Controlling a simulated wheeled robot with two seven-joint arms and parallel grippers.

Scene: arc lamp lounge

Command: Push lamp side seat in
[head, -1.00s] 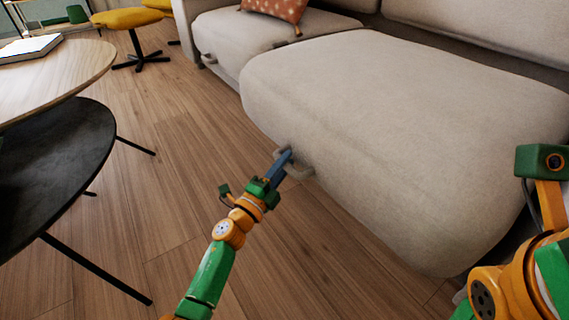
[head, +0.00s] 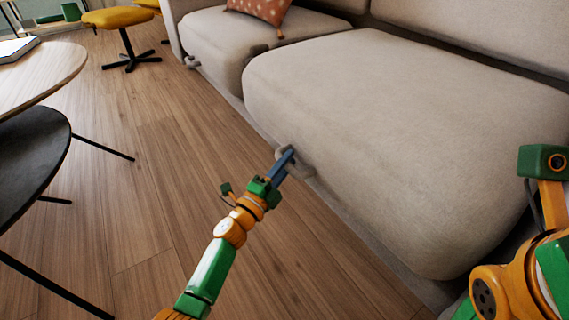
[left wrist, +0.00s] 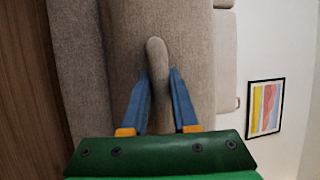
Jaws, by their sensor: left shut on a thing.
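The large beige sofa seat (head: 400,130) fills the middle and right of the head view. A grey handle (head: 308,171) sticks out from its front left side. My left gripper (head: 284,160) is shut on this handle. In the left wrist view the handle (left wrist: 156,70) lies between the two blue fingers. The seat's front still stands out a little past the neighbouring seat (head: 225,45). My right arm shows at the right edge, but its fingers are out of frame. No lamp is visible.
A round wooden table (head: 45,75) and a lower black table (head: 30,165) stand at the left, their thin legs on the floor. A yellow stool (head: 118,18) is behind them. Wooden floor (head: 150,215) is clear between tables and sofa. A rust cushion (head: 260,8) lies on the far seat.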

